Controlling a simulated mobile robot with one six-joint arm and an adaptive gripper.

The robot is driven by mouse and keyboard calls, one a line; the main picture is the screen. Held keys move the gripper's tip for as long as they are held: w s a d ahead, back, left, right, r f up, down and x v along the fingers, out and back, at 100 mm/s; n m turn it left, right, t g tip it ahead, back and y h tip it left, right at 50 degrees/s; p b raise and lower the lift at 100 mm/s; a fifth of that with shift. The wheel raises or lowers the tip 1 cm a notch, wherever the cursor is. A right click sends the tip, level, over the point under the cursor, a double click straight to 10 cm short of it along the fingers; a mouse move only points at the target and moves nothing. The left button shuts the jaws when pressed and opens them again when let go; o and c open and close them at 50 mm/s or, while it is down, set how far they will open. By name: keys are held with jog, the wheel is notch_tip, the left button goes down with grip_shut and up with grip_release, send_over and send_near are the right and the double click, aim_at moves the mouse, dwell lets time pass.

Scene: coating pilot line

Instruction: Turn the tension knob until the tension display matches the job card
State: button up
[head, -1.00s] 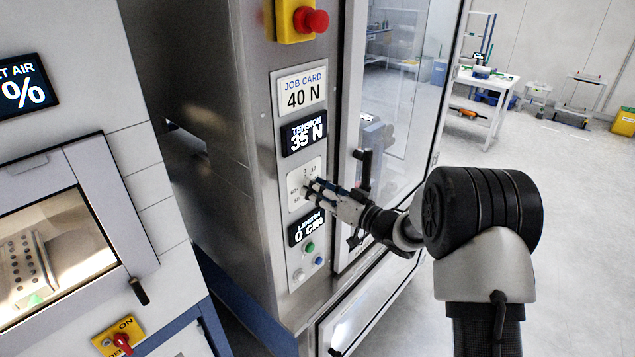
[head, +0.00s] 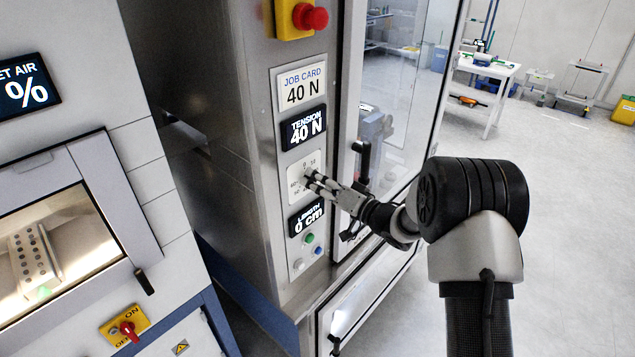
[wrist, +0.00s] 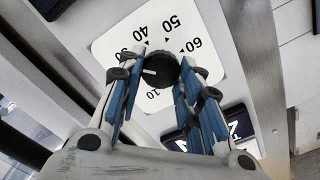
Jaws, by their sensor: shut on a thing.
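The job card (head: 301,90) on the steel panel reads 40 N. The tension display (head: 303,128) just below it also reads 40 N. Below that is a white dial plate (head: 295,171), with numbers such as 40, 50 and 60 legible in the wrist view (wrist: 205,38). The black round tension knob (wrist: 161,69) sits on this plate, with a white mark pointing left in the wrist picture. My gripper (head: 309,179) reaches in from the right and is shut on the knob, its blue-padded fingers (wrist: 156,82) on either side. In the head view the fingers hide the knob.
The length display (head: 307,219) below reads 0 cm, with small green and blue buttons under it. A red emergency button (head: 312,17) is above the card. A black door handle (head: 362,160) stands close to my gripper's right. Open floor lies right.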

jog(key=o, duration=1.1)
jog(key=shift+c, duration=0.2)
jog(key=v, duration=1.2)
